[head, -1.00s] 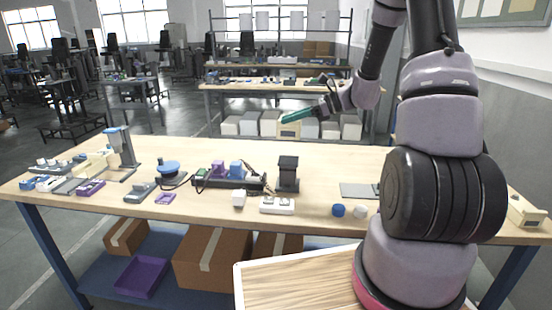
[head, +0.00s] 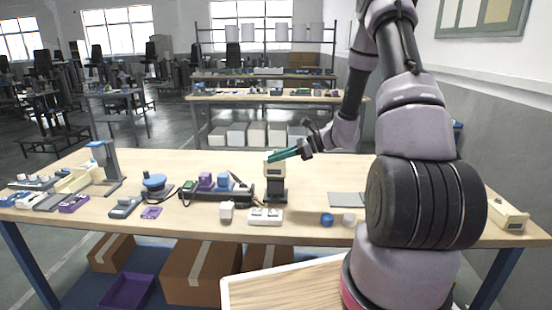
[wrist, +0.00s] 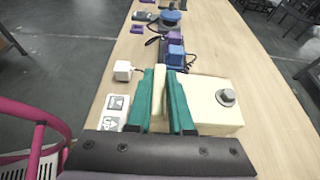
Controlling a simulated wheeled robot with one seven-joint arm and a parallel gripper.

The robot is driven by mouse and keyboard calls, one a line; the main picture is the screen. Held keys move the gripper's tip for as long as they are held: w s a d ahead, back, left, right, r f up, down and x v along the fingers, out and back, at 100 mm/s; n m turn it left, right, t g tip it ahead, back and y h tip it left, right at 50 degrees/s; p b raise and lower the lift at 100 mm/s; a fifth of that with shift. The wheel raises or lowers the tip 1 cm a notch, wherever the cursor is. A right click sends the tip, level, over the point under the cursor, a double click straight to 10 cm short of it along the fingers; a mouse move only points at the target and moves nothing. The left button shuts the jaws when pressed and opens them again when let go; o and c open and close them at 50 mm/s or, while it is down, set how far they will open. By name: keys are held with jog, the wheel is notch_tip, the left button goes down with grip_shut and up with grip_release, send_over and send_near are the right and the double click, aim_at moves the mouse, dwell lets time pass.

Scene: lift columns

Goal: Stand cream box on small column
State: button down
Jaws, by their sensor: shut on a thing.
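The cream box (head: 269,170) is in my gripper, directly above the small dark column (head: 277,192) in the head view. It looks upright, and its lower edge meets or nearly meets the column's top; I cannot tell whether they touch. My gripper (head: 286,154) has teal fingers shut on the upper part of the box. In the wrist view, a cream part sits between the teal fingers (wrist: 166,98), and the box's broad face with a grey knob (wrist: 226,97) shows at the right. The column is hidden in the wrist view.
A white two-switch block (head: 265,216) and a white cube (head: 226,211) stand in front of the column. A dark rail with blue and purple blocks (head: 215,188) is to its left. Another cream box (head: 508,214) lies far right. The wooden tabletop behind is clear.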

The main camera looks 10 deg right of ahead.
jog(key=c, duration=0.8)
grip_release()
jog(key=shift+s+d+r, duration=0.1)
jog(key=shift+d+r, duration=0.05)
jog(key=shift+d, duration=0.15)
jog(key=v, duration=1.1)
jog(key=s+a+r+n+t+h, duration=0.1)
jog(key=s+a+r+n+h, duration=0.1)
jog(key=s+r+n, duration=0.4)
jog(key=s+a+r+n+t+h, duration=0.1)
jog(key=s+a+r+n+h, duration=0.1)
jog(key=s+r+n+h, duration=0.3)
jog(key=s+a+r+n+t+h, duration=0.1)
jog(key=s+r+n+h, duration=0.3)
jog(key=s+r, duration=0.7)
jog(key=shift+s+a+r+n, duration=0.2)
jog(key=shift+a+r+n, duration=0.2)
jog(key=shift+n, duration=0.25)
jog(key=shift+s+a+r+n, duration=0.25)
jog(key=shift+r+n, duration=0.15)
jog(key=shift+n, duration=0.25)
